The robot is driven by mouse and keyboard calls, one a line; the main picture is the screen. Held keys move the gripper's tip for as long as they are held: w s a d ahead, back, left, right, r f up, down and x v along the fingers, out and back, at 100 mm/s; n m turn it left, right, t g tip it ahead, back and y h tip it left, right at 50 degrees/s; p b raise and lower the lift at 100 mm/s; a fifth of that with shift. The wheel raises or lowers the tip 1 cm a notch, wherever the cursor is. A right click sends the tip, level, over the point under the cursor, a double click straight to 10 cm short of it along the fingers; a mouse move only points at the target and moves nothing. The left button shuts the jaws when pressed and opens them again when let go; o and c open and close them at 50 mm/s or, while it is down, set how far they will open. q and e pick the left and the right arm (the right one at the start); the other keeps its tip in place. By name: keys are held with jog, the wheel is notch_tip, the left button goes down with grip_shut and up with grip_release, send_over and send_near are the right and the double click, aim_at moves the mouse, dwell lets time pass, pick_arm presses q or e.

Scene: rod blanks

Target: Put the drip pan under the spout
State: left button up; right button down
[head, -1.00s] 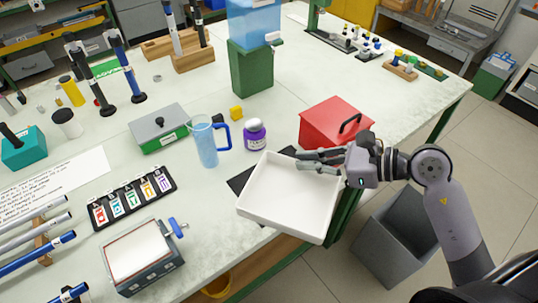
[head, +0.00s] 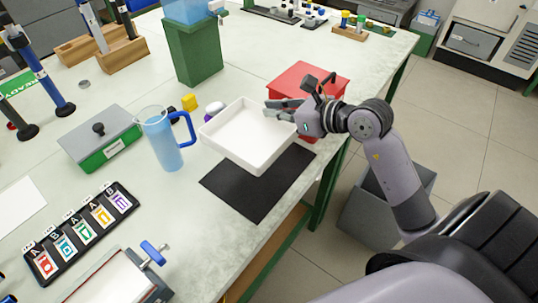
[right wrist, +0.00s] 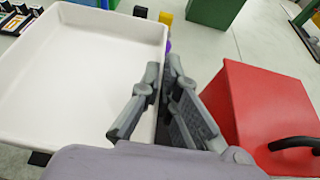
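The white drip pan (head: 249,159), a shallow rectangular tray, is held level or nearly so above the table, overlapping the black mat's far edge in the head view. My right gripper (head: 272,110) is shut on its right rim; the right wrist view shows the fingers (right wrist: 162,88) on either side of the pan's wall (right wrist: 158,45). The spout (head: 216,7) is on the blue tank (head: 188,9), which stands on a green stand (head: 194,50) behind the pan. The pan is well apart from the spout. My left gripper is not in view.
A red box (head: 300,75) is behind my right gripper.

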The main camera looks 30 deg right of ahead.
notch_tip(320, 180, down, 14)
jog(key=shift+b, duration=0.6)
jog(key=shift+f, duration=0.1)
jog(key=c, duration=1.8)
grip_release()
